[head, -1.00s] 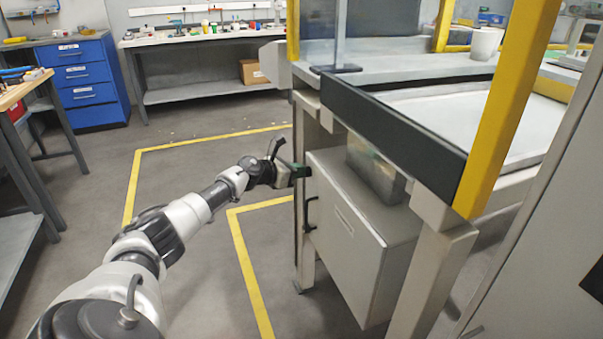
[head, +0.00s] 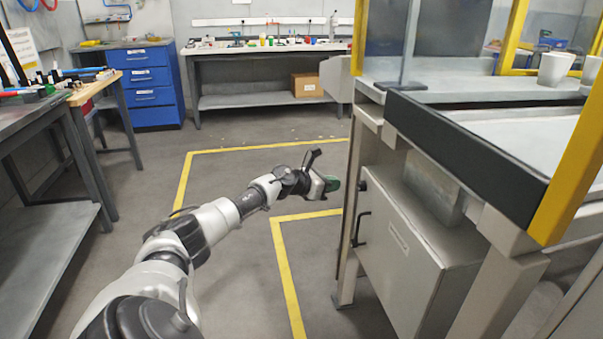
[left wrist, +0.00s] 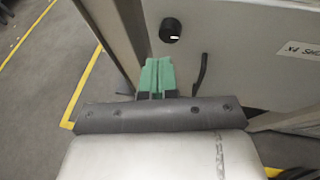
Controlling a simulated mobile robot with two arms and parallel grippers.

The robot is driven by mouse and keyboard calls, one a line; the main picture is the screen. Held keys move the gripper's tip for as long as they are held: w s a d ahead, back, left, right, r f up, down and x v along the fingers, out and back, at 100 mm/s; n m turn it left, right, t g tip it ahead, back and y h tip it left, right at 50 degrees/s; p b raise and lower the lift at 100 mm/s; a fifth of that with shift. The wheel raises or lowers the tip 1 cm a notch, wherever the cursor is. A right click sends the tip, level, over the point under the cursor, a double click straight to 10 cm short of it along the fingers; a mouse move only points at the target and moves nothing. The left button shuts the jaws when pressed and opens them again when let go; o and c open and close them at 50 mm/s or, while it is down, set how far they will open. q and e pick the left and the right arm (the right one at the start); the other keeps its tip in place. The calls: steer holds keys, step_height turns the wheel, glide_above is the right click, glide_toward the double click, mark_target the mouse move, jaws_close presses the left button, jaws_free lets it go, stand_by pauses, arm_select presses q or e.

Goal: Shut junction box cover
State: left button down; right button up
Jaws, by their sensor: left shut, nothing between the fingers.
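The junction box (head: 425,262) is a grey metal cabinet under the machine's table, at the right in the head view. Its cover (head: 395,250) has a pale label, a black handle and a black knob (head: 362,186). The cover looks flush with the box, but I cannot tell whether it is fully shut. In the left wrist view the cover (left wrist: 245,50) fills the upper right, with the knob (left wrist: 170,29) just beyond the fingers. My left gripper (head: 333,184) has green fingertips, shut and empty, just left of the box and apart from it. The fingertips also show in the wrist view (left wrist: 156,75).
The dark-edged table (head: 455,145) overhangs the box. A workbench (head: 45,110) is at left and blue drawers (head: 150,88) stand behind. The yellow-marked floor (head: 235,170) is clear.

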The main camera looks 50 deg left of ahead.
arm_select(q)
steer(key=s+a+r, duration=0.2)
steer(key=s+a, duration=0.1)
steer(key=s, duration=0.3)
steer(key=shift+s+a, duration=0.25)
arm_select(e)
steer(key=shift+w+d+f, duration=0.1)
steer(key=shift+w, duration=0.35)
